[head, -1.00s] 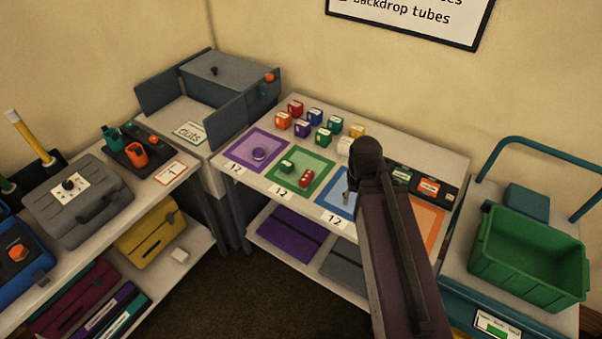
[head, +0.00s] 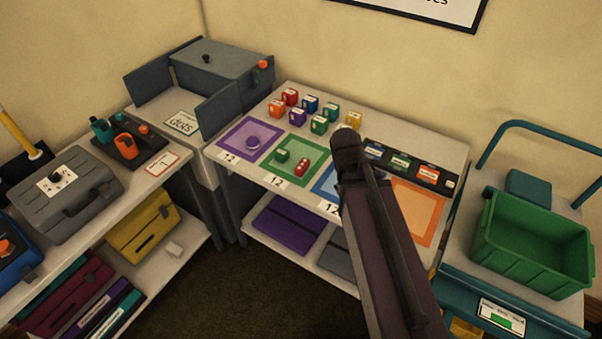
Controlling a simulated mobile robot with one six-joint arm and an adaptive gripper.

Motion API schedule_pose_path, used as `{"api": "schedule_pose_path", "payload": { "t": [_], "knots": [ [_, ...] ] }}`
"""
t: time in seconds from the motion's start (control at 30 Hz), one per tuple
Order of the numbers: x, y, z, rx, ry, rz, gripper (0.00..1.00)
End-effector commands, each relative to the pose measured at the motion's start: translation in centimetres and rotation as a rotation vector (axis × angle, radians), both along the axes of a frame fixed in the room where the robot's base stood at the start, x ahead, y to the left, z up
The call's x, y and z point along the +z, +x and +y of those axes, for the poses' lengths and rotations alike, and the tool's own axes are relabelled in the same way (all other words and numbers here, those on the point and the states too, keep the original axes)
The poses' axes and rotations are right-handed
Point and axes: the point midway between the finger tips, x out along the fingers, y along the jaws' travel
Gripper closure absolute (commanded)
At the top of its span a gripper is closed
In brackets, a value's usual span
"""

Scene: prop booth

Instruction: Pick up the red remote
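A small red block-like thing with pale dots (head: 302,167) lies on the green mat (head: 318,155), beside a small green block (head: 282,155). It is the closest match I see to a red remote, but it is too small to be sure. A red box with a white label (head: 290,97) stands in the back row of the same table. My dark arm rises from the lower right across the table, covering part of the blue mat (head: 325,182). My gripper does not show, so its state and anything in it are hidden.
Several coloured labelled boxes (head: 319,124) stand behind the mats. A purple mat (head: 236,150) lies left and an orange mat (head: 428,205) right. A dark tray (head: 440,178) lies behind the orange mat. A green crate (head: 490,240) stands at right, a grey case (head: 65,195) at left.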

Motion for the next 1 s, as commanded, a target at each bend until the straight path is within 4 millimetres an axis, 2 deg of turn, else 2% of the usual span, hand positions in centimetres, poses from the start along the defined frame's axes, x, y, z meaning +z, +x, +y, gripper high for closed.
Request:
{"api": "schedule_pose_path", "payload": {
  "t": [0.03,0.1,0.4,0.7,0.9,1.0],
  "knots": [
    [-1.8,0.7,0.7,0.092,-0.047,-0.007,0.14],
    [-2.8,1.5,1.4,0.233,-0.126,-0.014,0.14],
    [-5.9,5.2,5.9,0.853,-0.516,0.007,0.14],
    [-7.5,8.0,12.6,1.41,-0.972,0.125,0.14],
    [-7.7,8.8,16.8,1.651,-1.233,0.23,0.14],
    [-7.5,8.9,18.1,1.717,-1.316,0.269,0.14]
  ]
}}
